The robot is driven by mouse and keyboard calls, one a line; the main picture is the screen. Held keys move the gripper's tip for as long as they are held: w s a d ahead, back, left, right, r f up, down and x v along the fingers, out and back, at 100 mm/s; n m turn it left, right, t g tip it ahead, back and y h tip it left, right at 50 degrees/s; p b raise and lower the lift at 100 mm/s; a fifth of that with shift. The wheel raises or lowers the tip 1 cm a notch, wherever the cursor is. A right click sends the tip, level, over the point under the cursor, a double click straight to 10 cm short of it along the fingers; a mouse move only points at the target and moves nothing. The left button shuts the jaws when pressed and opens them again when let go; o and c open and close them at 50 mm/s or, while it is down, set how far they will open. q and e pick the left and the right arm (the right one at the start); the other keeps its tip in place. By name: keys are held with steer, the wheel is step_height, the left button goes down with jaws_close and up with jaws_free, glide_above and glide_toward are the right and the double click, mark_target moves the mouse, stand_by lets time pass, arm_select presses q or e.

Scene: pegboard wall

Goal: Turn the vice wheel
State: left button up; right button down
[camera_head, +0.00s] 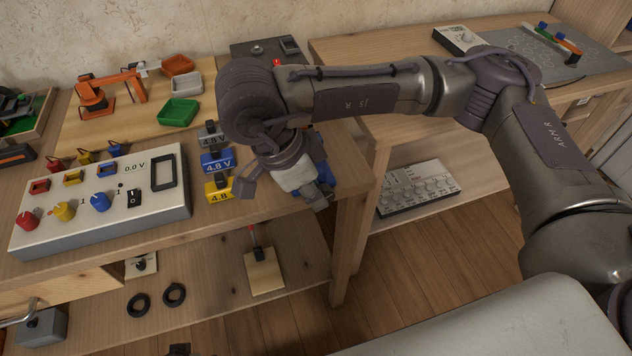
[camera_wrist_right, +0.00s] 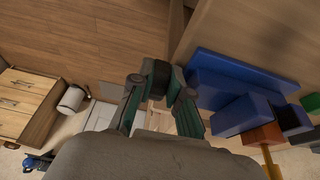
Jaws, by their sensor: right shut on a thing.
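The blue vice (camera_wrist_right: 230,85) is at the workbench edge; in the head view only a bit of its blue body (camera_head: 321,172) shows beside my right gripper (camera_head: 316,198). In the right wrist view, my right gripper (camera_wrist_right: 160,85) has its fingers closed around a small dark part (camera_wrist_right: 157,73) beside the vice, which looks like the vice wheel. Most of the wheel is hidden by the fingers, so its angle cannot be told. My left gripper is not in view.
Battery-like 4.8 V blocks (camera_head: 217,162) stand left of my right wrist. A white control box (camera_head: 105,200) with knobs and a small orange robot arm (camera_head: 108,92) are further left. A lower shelf (camera_head: 205,275) runs below the bench.

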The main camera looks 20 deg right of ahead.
steer(key=h+p, duration=0.1)
steer(key=h, duration=0.3)
steer(key=h+p, duration=0.1)
steer(key=h, duration=0.1)
steer(key=shift+a+f+p, duration=0.3)
steer(key=shift+a+p, duration=0.05)
steer(key=h, duration=0.2)
steer(key=shift+f+h, duration=0.25)
steer(key=shift+h, duration=0.05)
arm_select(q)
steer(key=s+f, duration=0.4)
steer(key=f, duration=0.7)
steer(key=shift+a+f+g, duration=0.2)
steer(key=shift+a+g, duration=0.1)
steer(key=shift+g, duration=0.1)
arm_select(e)
steer(key=shift+f+h, duration=0.2)
steer(key=shift+h, duration=0.7)
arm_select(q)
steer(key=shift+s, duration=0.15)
arm_select(e)
steer(key=c, duration=1.1)
jaws_free()
steer(key=shift+f, duration=0.1)
steer(key=shift+c, duration=0.2)
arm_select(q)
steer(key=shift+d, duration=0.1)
